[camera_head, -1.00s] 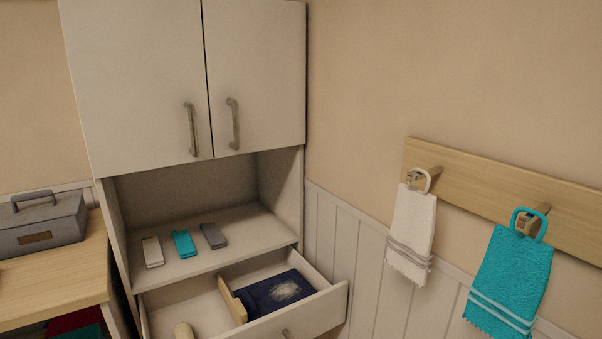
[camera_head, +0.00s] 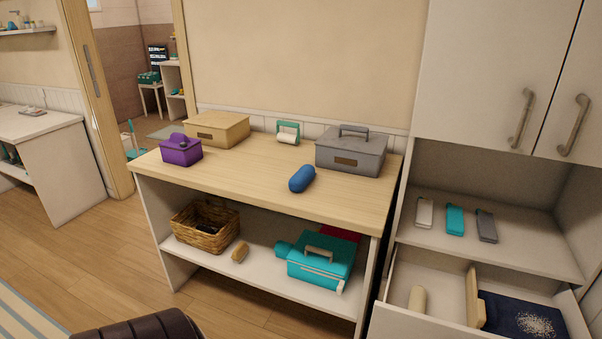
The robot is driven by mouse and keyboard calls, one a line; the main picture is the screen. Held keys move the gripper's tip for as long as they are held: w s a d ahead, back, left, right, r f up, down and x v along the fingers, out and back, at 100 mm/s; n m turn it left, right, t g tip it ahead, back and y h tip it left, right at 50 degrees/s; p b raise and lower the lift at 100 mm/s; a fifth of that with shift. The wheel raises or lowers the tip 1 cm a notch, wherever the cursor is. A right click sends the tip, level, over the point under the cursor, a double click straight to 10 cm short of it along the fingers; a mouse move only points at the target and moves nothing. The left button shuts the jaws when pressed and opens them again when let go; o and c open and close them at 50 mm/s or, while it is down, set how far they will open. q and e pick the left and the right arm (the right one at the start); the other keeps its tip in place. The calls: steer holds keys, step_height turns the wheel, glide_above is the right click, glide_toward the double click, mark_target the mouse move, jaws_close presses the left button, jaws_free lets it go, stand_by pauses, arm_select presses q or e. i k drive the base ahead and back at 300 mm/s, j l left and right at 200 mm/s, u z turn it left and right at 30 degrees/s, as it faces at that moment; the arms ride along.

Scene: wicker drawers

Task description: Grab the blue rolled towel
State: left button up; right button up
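A blue rolled towel (camera_head: 302,178) lies on the wooden top of a table (camera_head: 250,185), near its front edge and right of the middle. It is a short rounded roll, lying at a slant, with nothing touching it. Neither of my grippers shows in the head view.
A grey lidded box (camera_head: 351,152), a tan box (camera_head: 216,130), a purple box (camera_head: 181,150) and a green-framed roll holder (camera_head: 288,133) stand on the table. Below are a wicker basket (camera_head: 206,224) and teal case (camera_head: 318,262). An open drawer (camera_head: 430,318) juts out at right.

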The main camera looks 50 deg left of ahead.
mark_target(297, 183)
steer(key=u, duration=1.65)
